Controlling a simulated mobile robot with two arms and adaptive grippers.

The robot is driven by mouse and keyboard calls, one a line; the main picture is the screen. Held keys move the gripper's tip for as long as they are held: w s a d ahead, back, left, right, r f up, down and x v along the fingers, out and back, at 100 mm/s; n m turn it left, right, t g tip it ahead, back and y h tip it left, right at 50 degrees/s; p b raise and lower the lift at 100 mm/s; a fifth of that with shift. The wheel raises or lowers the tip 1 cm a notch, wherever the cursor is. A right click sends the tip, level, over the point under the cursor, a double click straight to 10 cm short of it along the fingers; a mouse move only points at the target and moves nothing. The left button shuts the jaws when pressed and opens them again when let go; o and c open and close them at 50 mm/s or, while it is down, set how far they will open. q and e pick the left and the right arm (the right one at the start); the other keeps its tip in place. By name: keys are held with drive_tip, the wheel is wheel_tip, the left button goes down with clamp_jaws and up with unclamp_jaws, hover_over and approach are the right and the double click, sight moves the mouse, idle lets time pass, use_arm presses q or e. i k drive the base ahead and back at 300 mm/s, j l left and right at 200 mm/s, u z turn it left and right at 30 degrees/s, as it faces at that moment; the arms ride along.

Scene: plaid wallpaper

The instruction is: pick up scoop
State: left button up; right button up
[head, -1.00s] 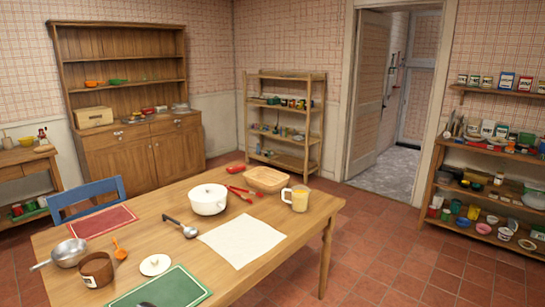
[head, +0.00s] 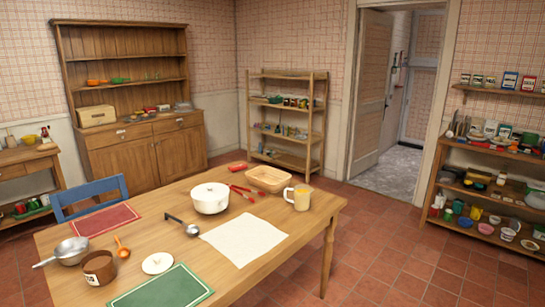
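No thing in view is plainly marked as the scoop. An orange scoop-like utensil (head: 122,249) lies on the wooden table, between the brown pot and the red placemat. A small red item (head: 237,167) lies at the table's back edge; it is too small to tell if it is a scoop. A ladle with a dark handle (head: 190,229) lies near the middle of the table. Orange (head: 97,82) and green (head: 119,80) utensils or bowls sit on a hutch shelf. Neither of my grippers is in view.
The table (head: 285,262) also holds a white pot (head: 210,199), a basket (head: 267,179), a yellow mug (head: 300,198), red tongs (head: 243,191), a saucepan (head: 68,252) and a brown pot (head: 98,268). A blue chair (head: 88,194) stands behind it.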

sight(123, 252)
drive_tip(key=u, duration=1.25)
